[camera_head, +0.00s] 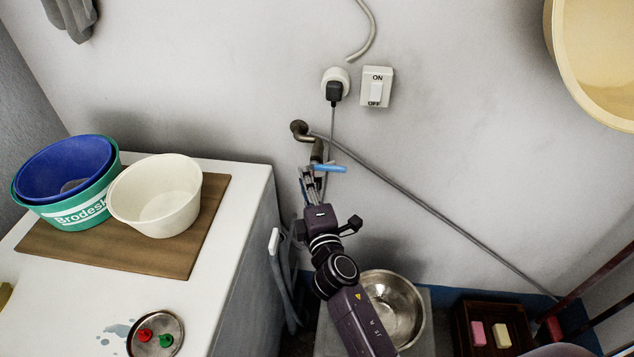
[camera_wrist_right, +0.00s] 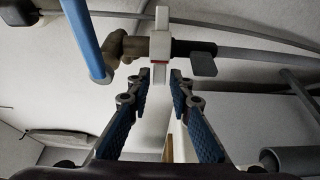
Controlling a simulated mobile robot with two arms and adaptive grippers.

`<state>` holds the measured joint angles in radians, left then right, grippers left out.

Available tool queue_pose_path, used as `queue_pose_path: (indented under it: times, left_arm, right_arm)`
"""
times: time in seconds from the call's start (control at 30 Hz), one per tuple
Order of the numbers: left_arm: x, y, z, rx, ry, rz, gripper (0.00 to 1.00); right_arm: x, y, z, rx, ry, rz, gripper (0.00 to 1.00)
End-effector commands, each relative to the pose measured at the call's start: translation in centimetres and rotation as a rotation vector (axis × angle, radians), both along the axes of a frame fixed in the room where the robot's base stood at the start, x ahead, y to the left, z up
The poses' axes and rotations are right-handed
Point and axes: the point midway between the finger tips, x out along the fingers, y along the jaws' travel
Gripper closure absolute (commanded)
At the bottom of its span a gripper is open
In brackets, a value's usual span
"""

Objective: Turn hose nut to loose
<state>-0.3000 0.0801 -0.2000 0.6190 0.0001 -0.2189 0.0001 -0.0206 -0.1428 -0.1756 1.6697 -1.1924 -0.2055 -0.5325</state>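The tap (camera_head: 318,151) comes out of the wall above the basin and has a blue lever (camera_head: 328,168). In the right wrist view the brass tap body (camera_wrist_right: 124,46) carries a white nut-like collar (camera_wrist_right: 161,46) with a small red mark, probably the hose nut. A grey hose or pipe (camera_wrist_right: 252,55) and a grey tab (camera_wrist_right: 203,63) lie to its right. My right gripper (camera_head: 311,184) is just below the tap; in its wrist view the fingers (camera_wrist_right: 161,84) are apart and empty, with the collar just beyond the tips. In the head view the gripper hides the nut. My left gripper is not in view.
A metal basin (camera_head: 410,310) is below right. A white cabinet (camera_head: 245,215) with tubs (camera_head: 155,195) stands at left. A grey pipe (camera_head: 430,215) slants down the wall. A plug (camera_head: 334,92) and switch (camera_head: 377,88) are above the tap.

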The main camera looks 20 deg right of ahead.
Motion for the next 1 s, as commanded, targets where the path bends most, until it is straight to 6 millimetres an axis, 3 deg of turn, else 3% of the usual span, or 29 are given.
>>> queue_pose_path:
  times: [0.27,0.43,0.7,1.0]
  left_arm:
    - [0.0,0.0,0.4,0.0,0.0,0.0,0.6]
    - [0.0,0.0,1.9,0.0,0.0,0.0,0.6]
    - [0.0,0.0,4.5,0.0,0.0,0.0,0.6]
    - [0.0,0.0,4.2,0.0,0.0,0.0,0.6]
  right_arm:
    - [0.0,-0.1,0.2,-0.002,-0.001,0.012,0.8]
    - [-0.2,-0.4,0.5,-0.007,0.0,0.069,0.8]
    - [-0.8,-1.3,0.4,-0.009,0.001,0.254,0.8]
    - [-1.3,-2.2,-0.1,-0.004,0.0,0.479,0.8]
